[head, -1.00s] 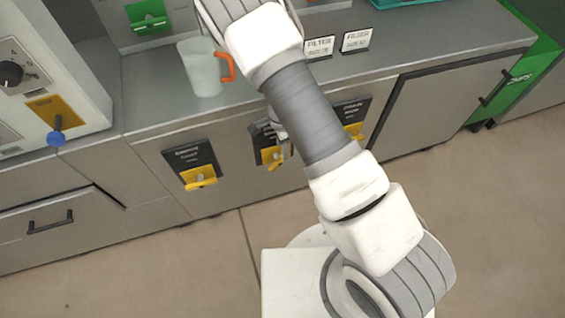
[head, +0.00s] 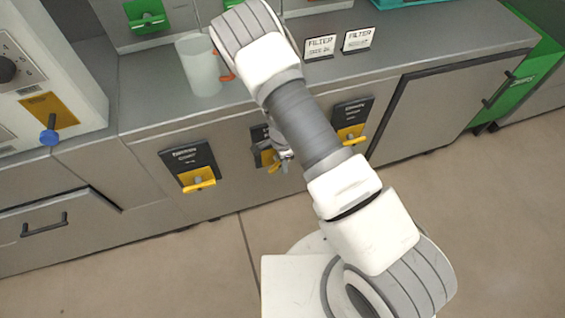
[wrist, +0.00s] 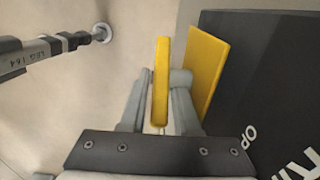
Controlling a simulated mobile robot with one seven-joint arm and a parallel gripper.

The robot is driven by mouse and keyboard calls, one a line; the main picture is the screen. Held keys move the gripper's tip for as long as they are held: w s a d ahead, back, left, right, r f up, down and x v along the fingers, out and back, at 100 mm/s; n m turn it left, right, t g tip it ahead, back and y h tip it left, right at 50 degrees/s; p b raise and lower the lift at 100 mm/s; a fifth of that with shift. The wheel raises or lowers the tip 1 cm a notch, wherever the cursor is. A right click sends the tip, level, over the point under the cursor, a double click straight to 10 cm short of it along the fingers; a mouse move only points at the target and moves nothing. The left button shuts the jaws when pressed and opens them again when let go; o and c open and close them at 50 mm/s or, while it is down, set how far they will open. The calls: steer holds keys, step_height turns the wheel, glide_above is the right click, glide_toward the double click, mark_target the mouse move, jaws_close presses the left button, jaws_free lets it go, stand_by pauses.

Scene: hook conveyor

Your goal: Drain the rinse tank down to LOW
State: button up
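My gripper (wrist: 162,85) is at the middle one of three yellow valve handles on the cabinet front. In the wrist view the yellow handle (wrist: 161,60) stands edge-on between my two fingers, which appear to touch both sides. A yellow plate (wrist: 208,60) sits behind the right finger, beside a dark panel (wrist: 262,70) with partly visible white letters. In the head view my arm and gripper partly cover the middle valve (head: 264,156). The left valve (head: 198,180) and right valve (head: 350,134) are uncovered. Their labels are too blurred to read. No tank level shows.
A translucent pitcher (head: 203,75) with an orange handle stands on the grey counter (head: 150,112). Two filter signs (head: 320,46) stand to its right. A white machine (head: 60,80) with a blue-knobbed lever (head: 50,135) is at the left. The floor (head: 160,275) in front is clear.

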jaws_close()
steer(key=shift+f+b, duration=0.1)
steer(key=shift+b, duration=0.25)
steer(key=shift+f+y+b, duration=0.2)
steer(key=shift+y+b, duration=0.7)
steer(key=shift+b, duration=0.15)
steer(key=g+y+b, duration=0.1)
steer(key=y+b, duration=0.1)
steer(key=b, duration=0.1)
steer(key=shift+f+y, duration=0.15)
steer(key=shift+y, duration=0.25)
steer(key=g+y+b, duration=0.1)
steer(key=y+b, duration=0.2)
steer(key=shift+a, duration=0.2)
steer(key=shift+a+g+y+b, duration=0.1)
steer(key=shift+g+y+b, duration=0.35)
steer(key=shift+y, duration=0.55)
steer(key=shift+s, duration=0.1)
steer(key=shift+o, duration=2)
jaws_free()
